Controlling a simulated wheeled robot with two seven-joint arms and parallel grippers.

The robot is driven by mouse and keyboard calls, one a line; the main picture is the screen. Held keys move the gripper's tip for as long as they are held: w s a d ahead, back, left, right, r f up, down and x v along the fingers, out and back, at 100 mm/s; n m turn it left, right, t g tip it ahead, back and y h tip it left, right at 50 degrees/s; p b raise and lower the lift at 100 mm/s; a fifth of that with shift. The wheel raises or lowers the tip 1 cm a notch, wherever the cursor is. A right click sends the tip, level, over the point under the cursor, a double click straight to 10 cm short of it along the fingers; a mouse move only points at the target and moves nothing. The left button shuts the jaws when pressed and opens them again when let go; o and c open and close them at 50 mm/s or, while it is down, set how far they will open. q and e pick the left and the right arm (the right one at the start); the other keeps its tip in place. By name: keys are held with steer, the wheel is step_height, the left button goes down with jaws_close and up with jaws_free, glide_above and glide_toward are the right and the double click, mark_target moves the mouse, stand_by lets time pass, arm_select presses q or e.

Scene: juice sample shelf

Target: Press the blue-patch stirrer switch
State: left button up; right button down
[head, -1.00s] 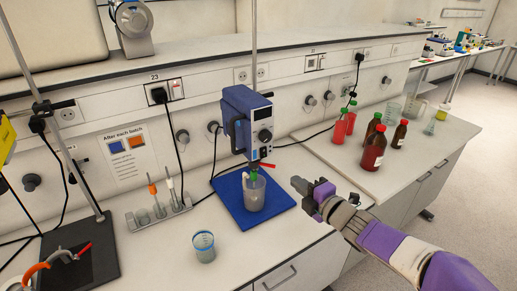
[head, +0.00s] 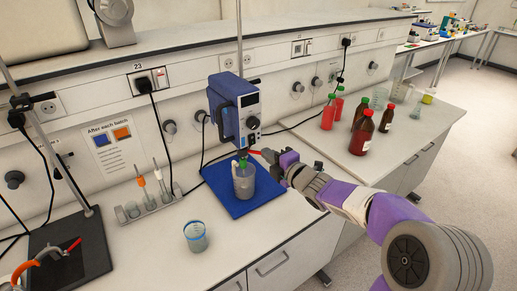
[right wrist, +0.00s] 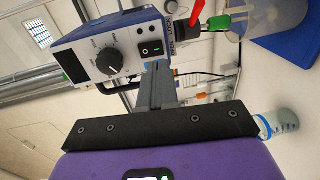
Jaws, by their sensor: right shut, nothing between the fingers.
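The overhead stirrer (head: 222,108) has a blue housing with a grey front and stands over a blue mat (head: 217,190). A beaker (head: 243,181) stands on the mat under the stirrer. My right gripper (head: 268,156) is shut and empty, just right of the stirrer's lower front. In the right wrist view its closed fingertips (right wrist: 159,68) are close to the switch; I cannot tell whether they touch. My left gripper is not in view.
A small beaker (head: 196,237) stands in front of the mat. A rack (head: 150,208) with probes is to the left. Red-capped bottles (head: 362,133) stand behind my right arm. A sign (head: 117,147) with blue and orange squares is on the wall.

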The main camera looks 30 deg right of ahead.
steer(key=shift+w+a+f, duration=0.15)
steer(key=shift+w+f, duration=0.05)
steer(key=shift+w, duration=1.2)
steer(key=shift+w+a+f, duration=0.1)
steer(key=shift+w+f, duration=0.05)
steer(key=shift+w, duration=1.2)
steer(key=b, duration=0.2)
steer(key=shift+w+f+t+b, duration=0.15)
steer(key=shift+f+t+b, duration=0.15)
steer(key=shift+f, duration=0.05)
steer(key=shift+r+p, duration=0.3)
steer(key=shift+p, duration=0.1)
steer(key=shift+f, duration=0.1)
steer(key=b, duration=0.2)
glide_toward(253, 144)
steer(key=s+f, duration=0.2)
steer(key=s, duration=0.5)
steer(key=shift+w+d, duration=0.1)
steer(key=shift+d, duration=0.1)
